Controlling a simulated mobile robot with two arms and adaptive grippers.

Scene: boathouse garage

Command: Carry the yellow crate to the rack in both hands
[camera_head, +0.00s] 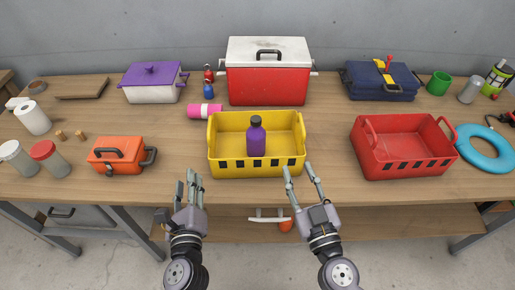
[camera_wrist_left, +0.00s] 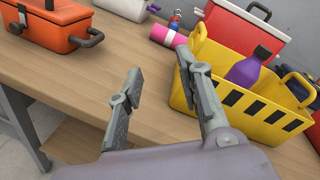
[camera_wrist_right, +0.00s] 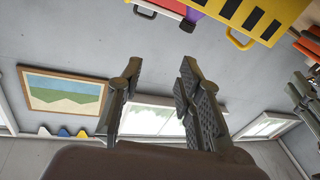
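The yellow crate (camera_head: 225,165) stands upright on the workbench with a purple bottle (camera_head: 256,140) inside. It has end handles and dark squares along its front. My left gripper (camera_head: 189,178) is open and empty, in front of the crate's left front corner; in the left wrist view its fingers (camera_wrist_left: 160,68) are spread and one overlaps the crate (camera_wrist_left: 255,125). My right gripper (camera_head: 298,170) is open near the right front corner. The right wrist view shows its fingers (camera_wrist_right: 160,68) apart and empty, with the crate (camera_wrist_right: 255,18) beyond. I see no rack that I can identify.
A red crate (camera_head: 400,160) stands to the right, with a blue ring (camera_head: 485,150) beside it. An orange toolbox (camera_head: 116,155) is to the left. Behind are a red cooler (camera_head: 268,85) and a pink roll (camera_head: 205,111). Bare bench separates the two crates. A lower shelf (camera_head: 380,228) runs beneath.

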